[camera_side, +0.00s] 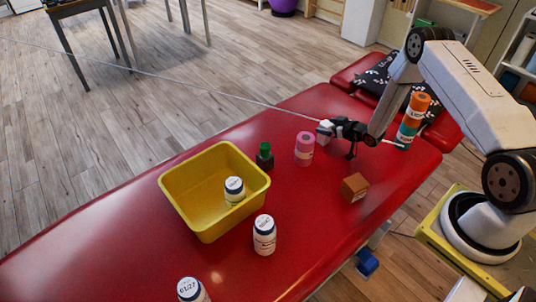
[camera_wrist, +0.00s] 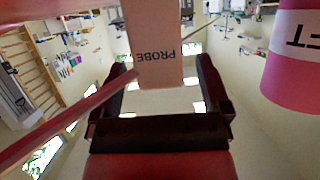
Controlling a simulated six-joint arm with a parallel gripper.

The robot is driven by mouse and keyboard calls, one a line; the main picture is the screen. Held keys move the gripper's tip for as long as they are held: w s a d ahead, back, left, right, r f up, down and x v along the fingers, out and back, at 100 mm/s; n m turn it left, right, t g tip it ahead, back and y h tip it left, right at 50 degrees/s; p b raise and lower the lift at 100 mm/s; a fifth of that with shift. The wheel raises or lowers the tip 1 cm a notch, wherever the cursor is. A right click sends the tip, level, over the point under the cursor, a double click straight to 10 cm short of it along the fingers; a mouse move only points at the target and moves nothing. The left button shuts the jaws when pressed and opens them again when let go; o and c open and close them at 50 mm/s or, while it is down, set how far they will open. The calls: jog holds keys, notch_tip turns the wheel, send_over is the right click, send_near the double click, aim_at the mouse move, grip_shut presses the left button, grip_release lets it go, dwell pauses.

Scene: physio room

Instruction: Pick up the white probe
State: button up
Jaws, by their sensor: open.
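The white probe (camera_side: 324,131) stands at the far part of the red table, just left of my gripper (camera_side: 338,129). In the wrist view the probe (camera_wrist: 153,45) is a pale block with an upside-down "PROBE" label, tinted pinkish. My gripper (camera_wrist: 165,72) is open there, with one dark finger on each side of the probe's lower end. A gap shows between the probe and each finger. I cannot tell how deep the probe sits between them. The probe's far side is hidden.
A pink roll (camera_side: 305,149) stands close by and fills the right of the wrist view (camera_wrist: 292,60). A brown box (camera_side: 355,187), green-capped bottle (camera_side: 265,157), yellow bin (camera_side: 207,226) and white bottle (camera_side: 264,235) share the table. A thin cable (camera_side: 200,82) stretches across.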

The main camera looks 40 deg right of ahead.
jog(key=shift+w+f, duration=0.2)
jog(key=shift+w, duration=0.35)
grip_shut()
